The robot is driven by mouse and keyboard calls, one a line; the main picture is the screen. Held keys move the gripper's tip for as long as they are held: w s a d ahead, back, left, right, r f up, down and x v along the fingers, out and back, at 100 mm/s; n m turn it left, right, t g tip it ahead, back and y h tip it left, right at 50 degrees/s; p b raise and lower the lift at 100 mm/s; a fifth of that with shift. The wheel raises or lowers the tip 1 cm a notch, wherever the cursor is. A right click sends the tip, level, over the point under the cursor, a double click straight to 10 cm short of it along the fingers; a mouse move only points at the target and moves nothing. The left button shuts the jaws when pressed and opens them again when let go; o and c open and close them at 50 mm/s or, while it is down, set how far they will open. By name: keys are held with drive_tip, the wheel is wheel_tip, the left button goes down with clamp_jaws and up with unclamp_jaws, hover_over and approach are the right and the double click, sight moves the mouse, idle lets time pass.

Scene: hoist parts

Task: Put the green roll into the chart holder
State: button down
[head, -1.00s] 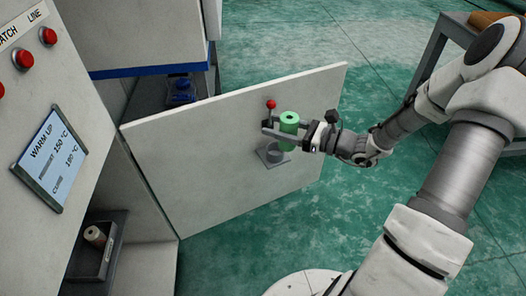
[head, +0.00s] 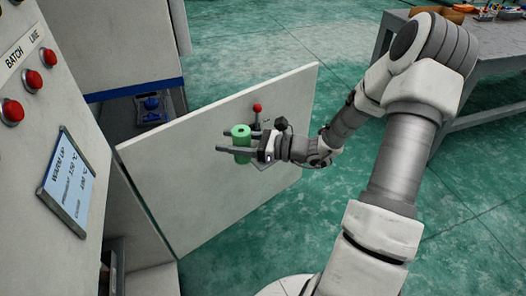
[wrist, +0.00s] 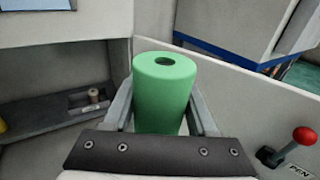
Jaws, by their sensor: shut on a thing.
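My gripper (head: 222,141) is shut on the green roll (head: 241,146), which stands upright between the fingers, in front of the pale door panel. In the wrist view the green roll (wrist: 165,92) is close up, with the dark hole in its top showing. A small grey bracket (head: 262,165) on the door is mostly hidden behind my gripper. No label shows which of these is the chart holder.
The open door panel (head: 160,185) stands out from the cabinet. A red-knobbed lever (head: 257,108) on it is close to my gripper. The control panel (head: 30,110) stands at left. A grey workbench (head: 440,75) is at back right. Green floor (head: 300,240) is clear.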

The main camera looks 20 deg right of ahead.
idle(0.6)
drive_tip(key=m+t+h, duration=0.4)
drive_tip(key=h, duration=0.1)
drive_tip(key=shift+w+a+m+t, duration=0.15)
drive_tip(key=shift+w+m+t, duration=0.1)
drive_tip(key=shift+m+t, duration=0.15)
